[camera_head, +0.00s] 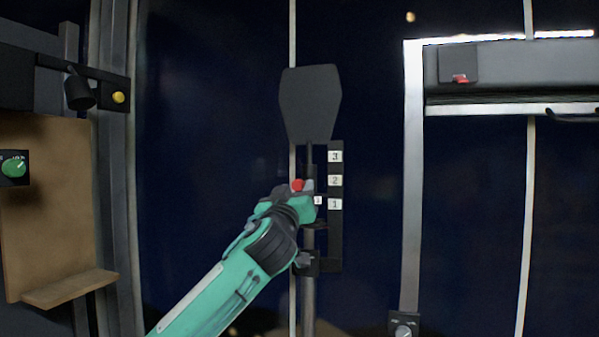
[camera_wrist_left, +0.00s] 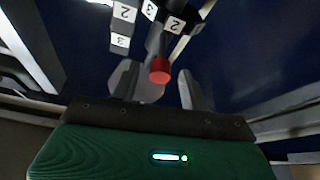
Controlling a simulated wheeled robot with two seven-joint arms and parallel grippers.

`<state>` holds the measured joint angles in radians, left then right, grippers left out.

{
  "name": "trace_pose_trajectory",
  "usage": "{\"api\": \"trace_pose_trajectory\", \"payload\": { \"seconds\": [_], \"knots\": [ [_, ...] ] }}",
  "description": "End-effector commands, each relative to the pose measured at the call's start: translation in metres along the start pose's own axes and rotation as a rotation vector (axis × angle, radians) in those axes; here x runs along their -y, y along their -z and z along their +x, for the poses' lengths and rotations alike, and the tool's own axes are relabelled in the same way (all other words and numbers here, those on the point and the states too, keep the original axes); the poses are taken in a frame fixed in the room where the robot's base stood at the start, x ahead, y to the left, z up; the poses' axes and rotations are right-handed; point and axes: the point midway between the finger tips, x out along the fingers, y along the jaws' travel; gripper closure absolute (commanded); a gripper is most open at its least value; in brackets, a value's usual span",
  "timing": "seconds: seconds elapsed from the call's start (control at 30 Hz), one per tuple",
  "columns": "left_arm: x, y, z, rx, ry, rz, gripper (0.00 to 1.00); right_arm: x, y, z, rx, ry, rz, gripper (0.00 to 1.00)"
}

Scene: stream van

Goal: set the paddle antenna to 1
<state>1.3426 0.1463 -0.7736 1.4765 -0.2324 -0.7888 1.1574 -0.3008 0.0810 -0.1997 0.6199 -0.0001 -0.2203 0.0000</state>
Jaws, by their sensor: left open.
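The paddle antenna (camera_head: 310,103) is a dark flat paddle, upright on a thin mast. A black scale strip (camera_head: 335,225) with white labels 3, 2 and 1, top to bottom, stands just right of the mast. A red knob (camera_head: 297,185) shows at the mast, and also in the left wrist view (camera_wrist_left: 160,70). A small white tag beside it sits close to the height of label 1. My left gripper (camera_head: 306,192) is at the mast and hides part of it. Its fingers (camera_wrist_left: 160,92) are open, one on each side of the red knob; contact cannot be told. My right gripper is not in view.
A wooden board with a ledge (camera_head: 70,288), a yellow button (camera_head: 118,97) and a green knob (camera_head: 14,168) are at the left. A pale metal frame (camera_head: 413,180) and a dark box with a red switch (camera_head: 460,79) are at the right. The dark panel beside the mast looks clear.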

Motion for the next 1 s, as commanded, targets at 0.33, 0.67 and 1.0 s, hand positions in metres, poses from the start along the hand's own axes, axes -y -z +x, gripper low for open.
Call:
{"api": "trace_pose_trajectory", "payload": {
  "seconds": [0.33, 0.67, 1.0],
  "knots": [
    [0.000, 0.001, 0.040, -0.001, 0.001, 0.002, 0.55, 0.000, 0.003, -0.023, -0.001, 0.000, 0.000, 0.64],
    [0.000, -0.001, 0.043, 0.000, 0.000, 0.000, 0.55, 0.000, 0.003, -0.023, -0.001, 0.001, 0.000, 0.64],
    [0.001, -0.001, 0.043, 0.000, 0.001, 0.000, 1.00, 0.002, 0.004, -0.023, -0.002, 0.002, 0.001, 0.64]
  ]
}}
